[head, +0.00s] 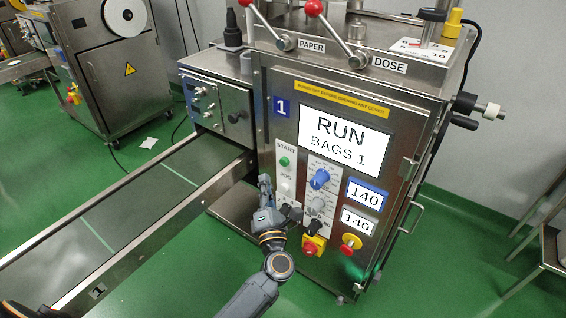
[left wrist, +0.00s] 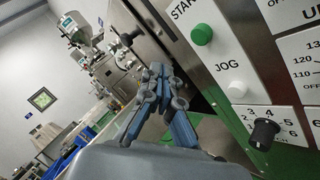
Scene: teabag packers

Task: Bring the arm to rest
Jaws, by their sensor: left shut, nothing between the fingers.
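My left gripper (head: 265,184) is in front of the machine's control panel, low and to the left of its buttons. In the left wrist view its blue-grey fingers (left wrist: 160,74) are drawn together with nothing between them. The green START button (head: 284,161) and white JOG button (head: 286,186) are close to the gripper. In the left wrist view the green button (left wrist: 202,34) and white button (left wrist: 238,88) are right of the fingers, which appear apart from them. The display (head: 343,138) reads RUN, BAGS 1. My right gripper is not in view.
A conveyor (head: 115,225) with a metal side rail runs to the left of my gripper. A red emergency button (head: 310,248) on yellow, a blue knob (head: 319,179) and a red-and-yellow switch (head: 350,243) stand out from the panel.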

